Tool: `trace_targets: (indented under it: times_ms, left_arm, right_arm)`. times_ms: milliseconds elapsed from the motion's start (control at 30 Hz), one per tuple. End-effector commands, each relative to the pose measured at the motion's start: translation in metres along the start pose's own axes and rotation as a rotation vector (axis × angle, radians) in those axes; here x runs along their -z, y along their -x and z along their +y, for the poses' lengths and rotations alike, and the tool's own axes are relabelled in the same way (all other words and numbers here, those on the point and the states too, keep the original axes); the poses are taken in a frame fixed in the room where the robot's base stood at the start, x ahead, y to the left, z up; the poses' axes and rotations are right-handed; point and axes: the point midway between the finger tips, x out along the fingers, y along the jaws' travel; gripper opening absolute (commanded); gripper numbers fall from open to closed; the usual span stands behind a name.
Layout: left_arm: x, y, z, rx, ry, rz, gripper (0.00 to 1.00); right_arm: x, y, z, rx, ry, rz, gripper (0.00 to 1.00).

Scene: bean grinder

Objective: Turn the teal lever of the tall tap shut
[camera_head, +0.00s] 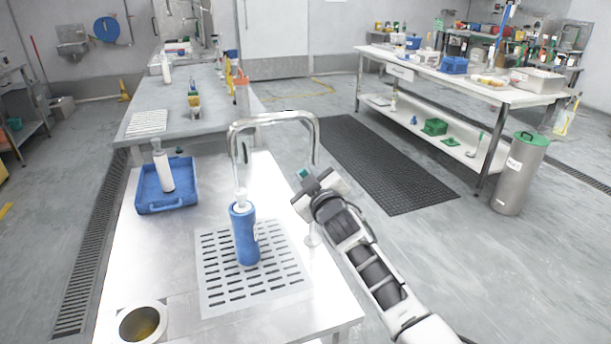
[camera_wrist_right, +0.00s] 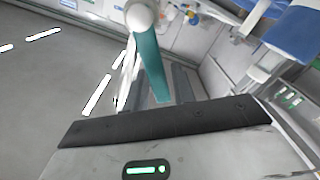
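The tall tap (camera_head: 268,118) is a chrome arch standing on the steel counter. Its teal lever (camera_head: 303,173) shows as a small patch at the tip of my right gripper (camera_head: 311,182), on the right side of the tap. In the right wrist view the teal lever (camera_wrist_right: 152,62) hangs from a pale round knob (camera_wrist_right: 141,16) and reaches down toward the gripper (camera_wrist_right: 158,88). The two dark fingers stand apart, one on each side of the lever's lower end. I cannot tell whether either touches it. My left gripper is not in view.
A blue bottle (camera_head: 245,235) stands on the perforated drain plate (camera_head: 217,290) beneath the tap. A blue tray (camera_head: 182,205) holding a white bottle (camera_head: 163,170) lies to the left. A round opening (camera_head: 142,322) is at the front left. Open floor lies right of the counter.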

Motion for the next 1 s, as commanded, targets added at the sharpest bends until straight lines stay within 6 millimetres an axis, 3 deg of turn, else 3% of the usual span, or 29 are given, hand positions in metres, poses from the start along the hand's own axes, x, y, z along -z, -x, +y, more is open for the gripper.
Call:
trace_targets:
  times_ms: [467, 667, 1000]
  left_arm:
    - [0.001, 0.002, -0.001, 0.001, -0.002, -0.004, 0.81]
    - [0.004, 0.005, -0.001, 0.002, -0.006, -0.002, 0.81]
    - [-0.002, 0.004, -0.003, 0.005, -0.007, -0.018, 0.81]
  right_arm:
    - [0.000, 0.008, 0.001, -0.001, 0.002, 0.001, 0.38]
    - [-0.001, 0.038, 0.001, 0.000, 0.003, 0.000, 0.38]
    - [-0.001, 0.110, -0.001, 0.002, 0.002, -0.001, 0.38]
